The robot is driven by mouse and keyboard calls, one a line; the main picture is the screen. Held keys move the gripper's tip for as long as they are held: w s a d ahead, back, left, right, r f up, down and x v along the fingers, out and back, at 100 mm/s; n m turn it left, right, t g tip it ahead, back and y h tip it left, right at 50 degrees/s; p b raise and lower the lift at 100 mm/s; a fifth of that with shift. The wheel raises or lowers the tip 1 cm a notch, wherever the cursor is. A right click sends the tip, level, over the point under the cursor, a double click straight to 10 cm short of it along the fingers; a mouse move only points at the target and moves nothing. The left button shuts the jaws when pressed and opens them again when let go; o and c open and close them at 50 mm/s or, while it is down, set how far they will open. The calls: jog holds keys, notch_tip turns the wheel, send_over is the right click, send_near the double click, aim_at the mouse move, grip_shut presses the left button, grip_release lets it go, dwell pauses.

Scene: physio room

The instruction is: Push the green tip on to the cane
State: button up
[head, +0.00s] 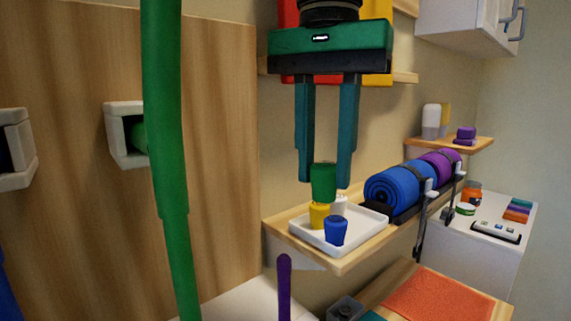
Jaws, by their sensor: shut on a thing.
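My gripper (324,180) points down with its two teal fingers on either side of the green tip (323,182), and is shut on it. The green tip is held above the white tray, in line with the yellow and blue tips in this view. A tall green pole (168,130) runs from top to bottom at the left, close to the camera; both its ends are out of view. A thin purple rod (284,285) with a rounded top stands at the bottom centre. I cannot tell which of these is the cane.
A wooden panel (225,120) with white holders (117,110) fills the left.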

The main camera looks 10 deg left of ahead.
jog(key=shift+s+a+f+n, duration=0.35)
jog(key=shift+a+f+n, duration=0.4)
jog(key=shift+f, duration=0.35)
jog(key=shift+s+a+f+n, duration=0.35)
jog(key=shift+a+f+n, duration=0.35)
jog(key=shift+f, duration=0.35)
jog(key=shift+s+a+f+n, duration=0.35)
jog(key=shift+a+f+n, duration=0.4)
jog(key=shift+f, duration=0.35)
jog(key=shift+a+f, duration=0.1)
jog(key=shift+f, duration=0.1)
jog(key=o, duration=1.7)
jog(key=shift+r, duration=0.1)
jog(key=shift+r, duration=3.95)
